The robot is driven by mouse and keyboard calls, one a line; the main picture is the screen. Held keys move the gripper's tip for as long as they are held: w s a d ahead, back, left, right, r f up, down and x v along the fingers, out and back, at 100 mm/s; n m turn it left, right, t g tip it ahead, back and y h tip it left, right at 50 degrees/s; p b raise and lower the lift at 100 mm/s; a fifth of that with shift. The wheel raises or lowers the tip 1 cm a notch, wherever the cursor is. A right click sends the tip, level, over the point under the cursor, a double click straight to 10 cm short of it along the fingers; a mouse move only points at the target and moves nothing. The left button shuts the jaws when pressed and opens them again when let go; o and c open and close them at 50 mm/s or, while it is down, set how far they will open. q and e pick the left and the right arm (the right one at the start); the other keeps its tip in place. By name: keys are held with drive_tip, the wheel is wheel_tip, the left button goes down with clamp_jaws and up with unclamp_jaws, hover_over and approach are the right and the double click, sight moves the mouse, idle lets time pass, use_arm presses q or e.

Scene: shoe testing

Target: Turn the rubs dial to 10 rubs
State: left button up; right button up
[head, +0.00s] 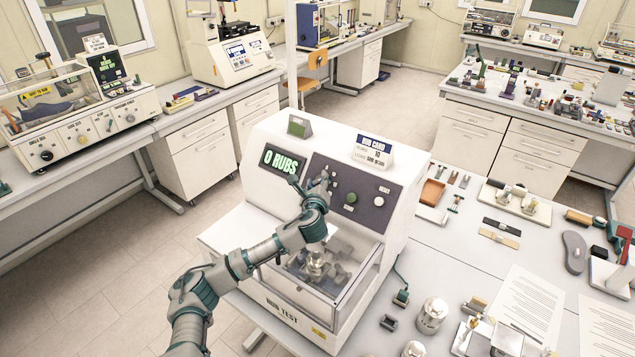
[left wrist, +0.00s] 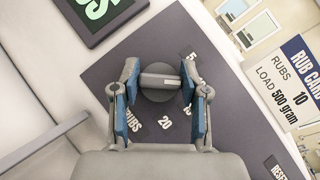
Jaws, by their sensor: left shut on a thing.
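The rubs dial (left wrist: 160,82) is a dark round knob with a grey bar grip on the dark panel of the white rub tester (head: 265,130). My left gripper (head: 322,184) is at this panel, and its fingers (left wrist: 160,80) are shut on the dial from both sides. In the left wrist view the bar lies nearly level. The number 20 and the word RUBS show below the dial; other marks are partly hidden by my fingers. In the head view my gripper covers the dial. The green display (head: 282,161) reads 0 RUBS. My right gripper is not in view.
The rub card (head: 374,152) on top of the tester reads rubs 10, load 500 gram. A green button (head: 351,198) and a reset button (head: 379,201) sit right of the dial. A clear-fronted chamber (head: 335,265) lies below. Small tools and papers cover the table at right.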

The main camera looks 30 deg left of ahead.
use_arm(q)
drive_tip(key=o, duration=0.9)
drive_tip(key=shift+d+f, duration=0.1)
drive_tip(key=shift+f, duration=0.45)
drive_tip(key=shift+o, duration=1.1)
drive_tip(key=shift+s+r, duration=0.1)
drive_tip(key=shift+r, duration=0.1)
drive_tip(key=v, duration=1.1)
drive_tip(key=shift+s, duration=0.3)
drive_tip(key=shift+d, duration=0.15)
